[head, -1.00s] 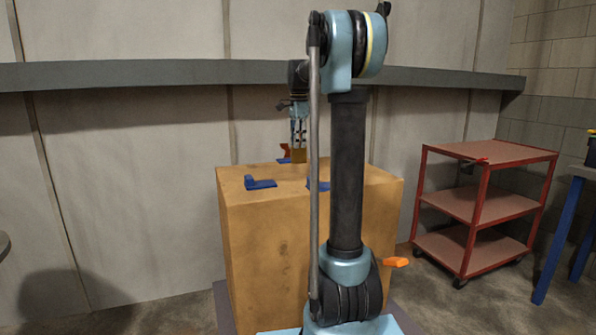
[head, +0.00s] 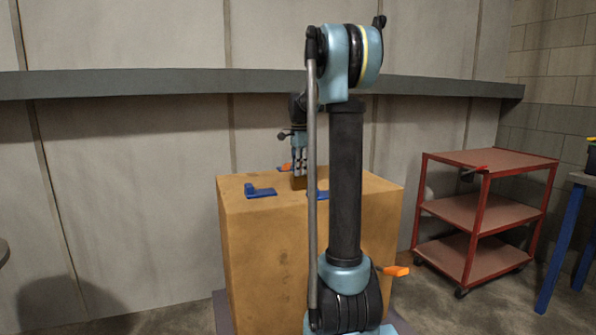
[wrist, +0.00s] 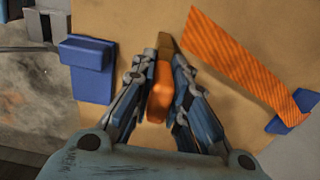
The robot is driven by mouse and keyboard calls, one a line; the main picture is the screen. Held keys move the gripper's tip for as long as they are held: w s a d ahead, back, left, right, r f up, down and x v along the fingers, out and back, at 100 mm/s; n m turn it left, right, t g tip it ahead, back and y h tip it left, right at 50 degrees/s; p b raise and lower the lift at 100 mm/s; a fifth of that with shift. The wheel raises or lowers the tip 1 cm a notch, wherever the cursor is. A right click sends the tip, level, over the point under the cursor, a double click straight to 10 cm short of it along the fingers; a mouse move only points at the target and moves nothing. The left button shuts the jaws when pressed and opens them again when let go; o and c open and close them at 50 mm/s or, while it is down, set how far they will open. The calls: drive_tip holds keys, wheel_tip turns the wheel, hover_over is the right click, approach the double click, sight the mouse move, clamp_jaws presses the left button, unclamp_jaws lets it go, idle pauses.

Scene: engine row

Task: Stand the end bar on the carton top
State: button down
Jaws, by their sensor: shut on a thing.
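My gripper (head: 299,174) points down over the carton top and is shut on the end bar (head: 299,184), which shows brown below the fingers. In the wrist view the gripper (wrist: 163,72) has a brown piece of the bar (wrist: 166,44) at its fingertips and an orange part between the fingers. The bar looks upright. Its lower end is at or very near the tan carton's (head: 262,240) top; contact cannot be told. The fingers hide part of the bar.
On the carton top are a blue L-shaped block (head: 260,191), a second blue piece (head: 317,195) partly behind my arm, and an orange striped strip (wrist: 245,60) beside the gripper. A red cart (head: 483,215) stands right. A grey ledge (head: 150,83) runs along the wall.

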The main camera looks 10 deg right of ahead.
drive_tip(key=c, duration=1.6)
unclamp_jaws()
drive_tip(key=shift+o, duration=0.2)
drive_tip(key=shift+r, duration=0.1)
wheel_tip(320, 180, up, 12)
drive_tip(key=shift+f, duration=0.1)
drive_tip(key=s+f+n, duration=0.5)
drive_tip(key=s+f, duration=0.5)
drive_tip(key=s, duration=0.3)
drive_tip(key=s+f+n+t, duration=0.1)
drive_tip(key=s+f+n, duration=0.4)
drive_tip(key=s+f, duration=0.6)
drive_tip(key=s+f+n+t, duration=0.1)
drive_tip(key=s+f+n, duration=0.5)
drive_tip(key=s, duration=1.1)
wheel_tip(320, 180, down, 4)
drive_tip(key=shift+f, duration=0.2)
drive_tip(key=shift+a, duration=0.1)
